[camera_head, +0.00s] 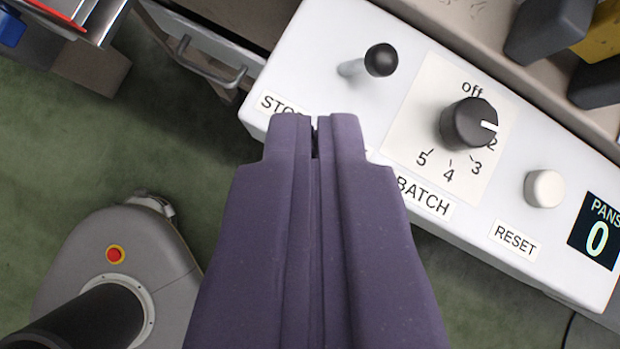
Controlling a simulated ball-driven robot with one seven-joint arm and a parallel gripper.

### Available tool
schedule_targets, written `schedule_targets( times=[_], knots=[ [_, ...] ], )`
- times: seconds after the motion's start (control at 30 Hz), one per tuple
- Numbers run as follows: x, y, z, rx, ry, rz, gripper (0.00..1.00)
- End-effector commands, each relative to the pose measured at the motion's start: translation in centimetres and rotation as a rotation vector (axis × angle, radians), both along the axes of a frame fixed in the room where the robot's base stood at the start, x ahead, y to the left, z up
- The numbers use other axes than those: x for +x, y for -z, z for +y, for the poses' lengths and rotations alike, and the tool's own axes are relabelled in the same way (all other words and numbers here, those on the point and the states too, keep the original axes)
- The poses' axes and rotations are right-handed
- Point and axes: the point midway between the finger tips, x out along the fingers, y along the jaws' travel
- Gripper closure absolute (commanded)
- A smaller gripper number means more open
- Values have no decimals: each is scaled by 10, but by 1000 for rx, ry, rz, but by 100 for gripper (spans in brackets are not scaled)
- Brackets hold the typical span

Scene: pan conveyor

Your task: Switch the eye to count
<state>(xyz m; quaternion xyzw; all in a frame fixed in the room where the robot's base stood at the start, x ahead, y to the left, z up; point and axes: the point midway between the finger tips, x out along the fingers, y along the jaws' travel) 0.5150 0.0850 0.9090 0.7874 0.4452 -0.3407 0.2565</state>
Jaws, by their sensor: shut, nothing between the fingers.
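My gripper (316,128) is shut and empty, in the middle of the view over the lower left edge of a white control panel (320,40). A lever with a black ball (381,60) stands on the panel above and right of my fingertips, apart from them. Its grey stem leans to the right in the picture. A label starting "STO" (278,104) is partly hidden by my gripper. A black dial (468,124) has its white mark toward the right, just above the "2". No eye and no "count" label can be made out.
The panel also has a "BATCH" label (425,196), a white round button (544,188) above a "RESET" label (515,240), and a "PANS" display (598,232) reading 0. Dark blocks (548,30) stand at the upper right. Green floor (110,150) lies left.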

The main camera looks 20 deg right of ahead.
Motion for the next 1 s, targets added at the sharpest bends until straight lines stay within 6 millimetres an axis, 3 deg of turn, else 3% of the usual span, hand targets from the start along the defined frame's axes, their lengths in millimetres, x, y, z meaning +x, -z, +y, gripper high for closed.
schedule_targets(
  times=[0.1, 0.33, 0.9, 1.0],
  knots=[
    [-4, -16, -18, 1, 5, 0, 100],
    [-10, -32, -41, 2, 3, 0, 100],
    [-11, -34, -46, -3, 1, -1, 100],
    [-2, -35, -55, -43, 24, 5, 100]
  ],
)
